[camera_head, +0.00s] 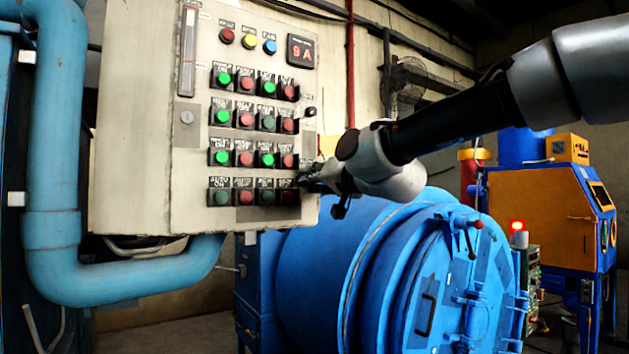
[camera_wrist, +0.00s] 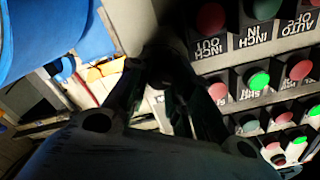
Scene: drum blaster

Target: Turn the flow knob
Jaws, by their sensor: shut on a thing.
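The grey control panel (camera_head: 145,120) hangs on the left of the head view, with rows of green and red buttons. My gripper (camera_head: 308,182) is at the panel's lower right edge, beside the lowest button rows. In the wrist view, where the panel appears upside down, my gripper (camera_wrist: 170,90) has its two dark fingers closed around a dark round knob (camera_wrist: 163,66), which looks like the flow knob. The fingers and shadow hide most of it. In the head view the gripper hides it. Its turn angle cannot be told.
A small dark handle (camera_head: 310,112) sticks out of the panel's right edge above my gripper. The red INCH OUT button (camera_wrist: 209,18) is close beside the fingers. A large blue drum (camera_head: 330,260) stands below my arm. A blue pipe (camera_head: 55,150) runs left of the panel.

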